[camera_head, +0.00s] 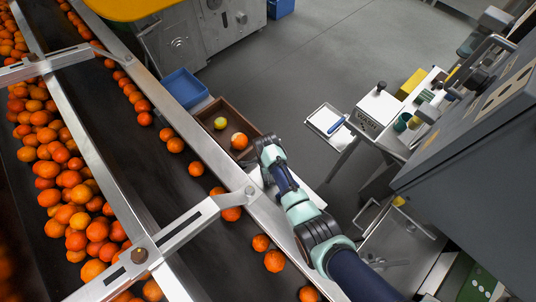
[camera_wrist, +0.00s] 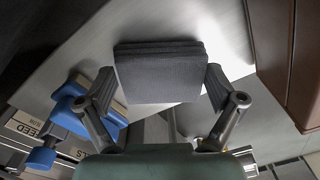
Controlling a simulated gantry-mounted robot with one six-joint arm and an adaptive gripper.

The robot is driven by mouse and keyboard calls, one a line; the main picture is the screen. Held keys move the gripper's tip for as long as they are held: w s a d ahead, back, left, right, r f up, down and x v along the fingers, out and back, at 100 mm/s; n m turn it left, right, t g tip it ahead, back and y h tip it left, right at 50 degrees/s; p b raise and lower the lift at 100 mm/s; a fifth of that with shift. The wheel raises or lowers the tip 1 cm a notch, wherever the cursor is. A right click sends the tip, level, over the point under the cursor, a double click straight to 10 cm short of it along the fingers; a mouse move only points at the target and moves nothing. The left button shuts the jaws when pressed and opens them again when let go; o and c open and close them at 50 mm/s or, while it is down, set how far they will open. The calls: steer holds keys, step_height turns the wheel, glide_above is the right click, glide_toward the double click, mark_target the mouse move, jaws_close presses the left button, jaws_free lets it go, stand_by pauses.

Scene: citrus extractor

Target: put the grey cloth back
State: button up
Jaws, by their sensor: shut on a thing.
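The grey cloth (camera_wrist: 157,72) is a folded, layered dark grey pad in the wrist view. My gripper (camera_wrist: 160,88) has one finger at each side edge of the cloth and is shut on it. A pale, smooth surface (camera_wrist: 222,28) lies behind the cloth; I cannot tell whether the cloth touches it. In the head view my arm reaches in from the lower right, and its end is beside the brown tray. The cloth and the fingertips are hidden there by the arm.
The brown tray (camera_head: 203,115) holds a yellow and an orange fruit; its wall shows in the wrist view (camera_wrist: 305,60). A blue bin (camera_head: 184,88) stands behind it. The conveyor (camera_head: 150,165) with oranges runs along the left. A blue object (camera_wrist: 72,108) is at left in the wrist view.

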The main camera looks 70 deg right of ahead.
steer(key=shift+f, duration=0.25)
steer(key=o, duration=1)
step_height(320, 180, up, 10)
steer(key=shift+r, duration=0.1)
